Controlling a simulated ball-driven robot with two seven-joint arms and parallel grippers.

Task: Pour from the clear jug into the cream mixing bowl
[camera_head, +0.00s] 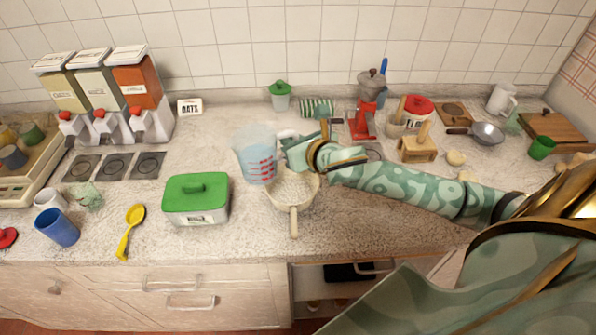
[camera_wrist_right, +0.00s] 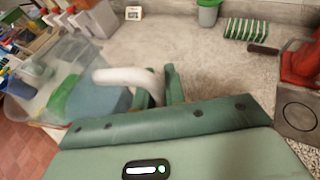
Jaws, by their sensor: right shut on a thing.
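The clear jug (camera_head: 257,158), with red markings and a white handle, is close to upright near the middle of the counter. My right gripper (camera_head: 290,146) is shut on its handle, at the jug's right side. In the right wrist view, the white handle (camera_wrist_right: 118,75) runs to the fingers (camera_wrist_right: 160,88), and the jug body is at the left. I cannot tell whether the jug's base touches the counter. A cream bowl-shaped vessel (camera_head: 296,190) with a long handle stands just in front and right of the jug, partly under my right gripper. My left gripper is not in view.
A green lidded box (camera_head: 196,204) stands left of the jug, and a yellow spoon (camera_head: 131,228) lies farther left. A red moka pot stand (camera_head: 365,122) and a wooden stool-like block (camera_head: 416,150) are at the right. The counter behind the green box is clear.

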